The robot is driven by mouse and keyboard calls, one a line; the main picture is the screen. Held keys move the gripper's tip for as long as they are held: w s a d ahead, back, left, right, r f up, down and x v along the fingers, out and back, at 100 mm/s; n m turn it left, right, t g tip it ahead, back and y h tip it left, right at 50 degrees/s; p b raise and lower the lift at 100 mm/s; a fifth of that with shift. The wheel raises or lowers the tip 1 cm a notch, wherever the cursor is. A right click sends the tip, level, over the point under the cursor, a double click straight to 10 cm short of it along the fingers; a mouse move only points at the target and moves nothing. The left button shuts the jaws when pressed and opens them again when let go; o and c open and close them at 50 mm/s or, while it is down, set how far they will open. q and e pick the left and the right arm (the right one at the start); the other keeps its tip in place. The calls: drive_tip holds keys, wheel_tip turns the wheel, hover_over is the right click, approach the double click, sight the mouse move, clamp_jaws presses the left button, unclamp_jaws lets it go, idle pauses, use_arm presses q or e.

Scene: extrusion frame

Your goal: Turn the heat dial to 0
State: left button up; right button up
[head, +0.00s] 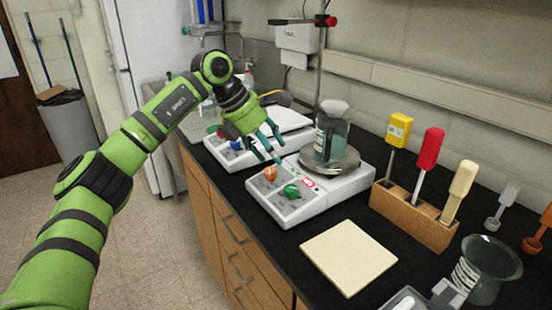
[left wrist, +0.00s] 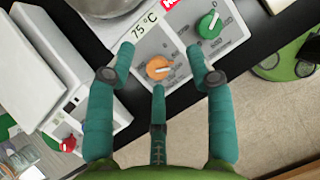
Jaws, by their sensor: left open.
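The front white hot plate (head: 345,187) stands on the black bench and bears a beaker (head: 332,138). Its sloped panel carries an orange dial (head: 270,173) and a green dial (head: 291,191). The lettering is too small to tell which is the heat dial. In the left wrist view the orange dial (left wrist: 159,68) has its white pointer toward the right, and the green dial (left wrist: 209,25) is up and right of it. My left gripper (head: 270,150) is open and empty above the panel. In the left wrist view its fingers surround the orange dial, without clear contact. My right gripper is not seen.
A second white hot plate (head: 240,158) with a blue knob stands behind. A wooden rack (head: 412,213) with yellow, red and cream-handled tools is at the right. A cream pad (head: 348,255) lies in front, and a glass beaker (head: 487,270) stands at the right.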

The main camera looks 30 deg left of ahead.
sight(269, 170)
use_arm(q)
drive_tip(key=shift+y, duration=0.9)
drive_tip(key=f, duration=0.1)
drive_tip(key=a+f, duration=0.1)
drive_tip(key=f, duration=0.1)
drive_tip(key=f+p, duration=0.1)
drive_tip(key=f, duration=0.1)
drive_tip(key=shift+w+a, duration=0.35)
drive_tip(key=shift+w, duration=0.05)
drive_tip(key=shift+w+d+f, duration=0.1)
drive_tip(key=shift+w+f, duration=0.1)
drive_tip(key=shift+f, duration=0.3)
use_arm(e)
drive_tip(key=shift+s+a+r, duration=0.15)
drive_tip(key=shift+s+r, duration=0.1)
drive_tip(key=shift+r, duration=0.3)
use_arm(q)
clamp_jaws()
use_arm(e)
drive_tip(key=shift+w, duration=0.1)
